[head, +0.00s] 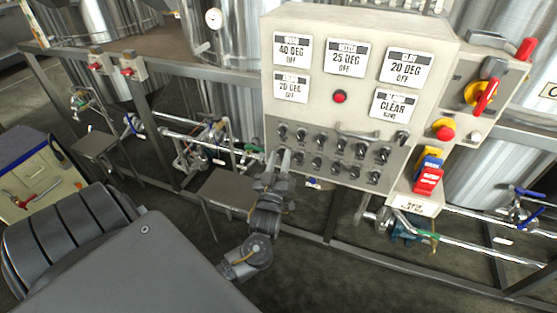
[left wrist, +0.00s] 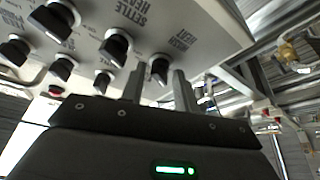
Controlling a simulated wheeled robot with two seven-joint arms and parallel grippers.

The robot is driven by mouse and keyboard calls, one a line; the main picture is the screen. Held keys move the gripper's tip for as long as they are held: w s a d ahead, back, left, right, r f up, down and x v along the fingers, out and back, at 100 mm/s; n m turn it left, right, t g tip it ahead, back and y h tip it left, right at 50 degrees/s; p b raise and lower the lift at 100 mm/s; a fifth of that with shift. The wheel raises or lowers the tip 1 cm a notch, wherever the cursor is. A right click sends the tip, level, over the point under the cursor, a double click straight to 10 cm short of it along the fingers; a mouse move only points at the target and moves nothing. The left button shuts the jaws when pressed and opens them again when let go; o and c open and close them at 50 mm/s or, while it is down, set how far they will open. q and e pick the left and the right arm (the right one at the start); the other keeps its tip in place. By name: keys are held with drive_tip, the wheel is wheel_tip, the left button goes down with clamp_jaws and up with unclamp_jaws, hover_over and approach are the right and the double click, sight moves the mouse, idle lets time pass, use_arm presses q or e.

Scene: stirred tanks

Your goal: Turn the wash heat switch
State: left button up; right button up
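The control panel (head: 262,95) carries rows of black rotary switches on its grey lower part. The leftmost switch of the lower row (left wrist: 160,68) shows in the left wrist view with a small label (left wrist: 183,39) too blurred to read surely. My left gripper (head: 279,158) is at the panel's lower left corner. In the left wrist view its two fingers (left wrist: 158,82) are apart, with that switch between or just beyond their tips. I cannot tell whether they touch it. The neighbouring switch (left wrist: 116,47) stands beside a label reading settle heater. My right gripper is not in view.
A red lamp (head: 340,97) and several display cards sit above the switches. A red rotary handle (head: 485,97) and a red stop button (head: 444,130) are on the panel's right side. A metal rail (head: 160,62), pipes and steel tanks surround the panel.

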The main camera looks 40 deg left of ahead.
use_arm(q)
drive_tip(key=f+v, duration=0.1)
drive_tip(key=v, duration=1)
drive_tip(key=s+d+f+m+g+h, duration=0.1)
drive_tip(key=d+f+m+g+h, duration=0.1)
drive_tip(key=f, duration=1.1)
drive_tip(key=d+f+m+g+h, duration=0.2)
drive_tip(key=f+m+h, duration=0.3)
drive_tip(key=f, duration=0.8)
drive_tip(key=shift+s+m+g, duration=0.4)
drive_tip(key=shift+g, duration=0.5)
drive_tip(key=shift+f, duration=0.1)
drive_tip(key=s+d+f+m+g+h, duration=0.3)
drive_tip(key=s+f+g, duration=0.4)
drive_tip(key=s+f, duration=1.05)
drive_tip(key=s+f+g, duration=0.3)
drive_tip(key=s+f, duration=0.1)
drive_tip(key=s, duration=0.4)
drive_tip(key=s+a+f+m+g, duration=0.1)
drive_tip(key=s+f, duration=0.3)
drive_tip(key=s, duration=0.4)
drive_tip(key=shift+a+m+g, duration=0.25)
drive_tip(key=shift+m+g, duration=0.05)
drive_tip(key=shift+g, duration=0.6)
